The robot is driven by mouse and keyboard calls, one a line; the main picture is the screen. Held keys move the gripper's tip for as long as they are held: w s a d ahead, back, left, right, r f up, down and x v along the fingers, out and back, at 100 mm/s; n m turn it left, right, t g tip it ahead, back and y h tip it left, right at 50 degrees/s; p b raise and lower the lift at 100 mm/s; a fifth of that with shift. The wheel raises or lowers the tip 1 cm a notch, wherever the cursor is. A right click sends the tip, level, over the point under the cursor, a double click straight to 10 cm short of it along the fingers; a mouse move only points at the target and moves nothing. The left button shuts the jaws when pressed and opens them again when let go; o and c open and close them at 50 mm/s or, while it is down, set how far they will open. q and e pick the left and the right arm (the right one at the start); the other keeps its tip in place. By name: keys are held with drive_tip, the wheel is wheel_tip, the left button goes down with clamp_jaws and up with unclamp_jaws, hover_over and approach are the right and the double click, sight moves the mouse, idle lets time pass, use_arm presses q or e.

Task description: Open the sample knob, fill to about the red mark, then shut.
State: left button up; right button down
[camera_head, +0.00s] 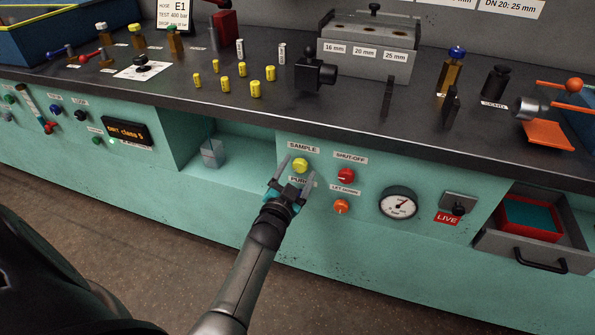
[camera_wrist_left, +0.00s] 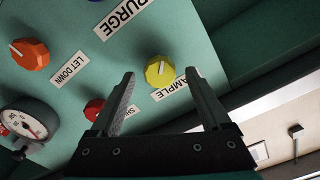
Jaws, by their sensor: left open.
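The yellow sample knob (camera_head: 300,165) is on the green panel front, under its SAMPLE label. My left gripper (camera_head: 299,169) is open in front of it, fingers pointing at the panel. In the left wrist view the yellow knob (camera_wrist_left: 160,72) shows between the fingertips of the left gripper (camera_wrist_left: 161,76), with a white pointer line on its face. I cannot tell whether the fingers touch it. A clear container (camera_head: 211,153) stands in the recess left of the knob. Its red mark and any liquid are too small to make out. My right gripper is not in view.
The red shut-off knob (camera_head: 346,175), orange let-down knob (camera_head: 341,206) and pressure gauge (camera_head: 398,203) are to the right. The PURGE label (camera_wrist_left: 124,16) is close by, partly hidden by my gripper in the head view. An open drawer (camera_head: 530,243) juts out at far right.

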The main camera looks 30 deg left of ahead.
use_arm(q)
drive_tip(key=shift+s, duration=0.15)
drive_tip(key=shift+s+d, duration=0.1)
drive_tip(key=shift+s, duration=0.15)
drive_tip(key=p+v, duration=0.4)
drive_tip(key=v, duration=1)
drive_tip(key=shift+s+p, duration=0.25)
drive_tip(key=shift+p, duration=0.05)
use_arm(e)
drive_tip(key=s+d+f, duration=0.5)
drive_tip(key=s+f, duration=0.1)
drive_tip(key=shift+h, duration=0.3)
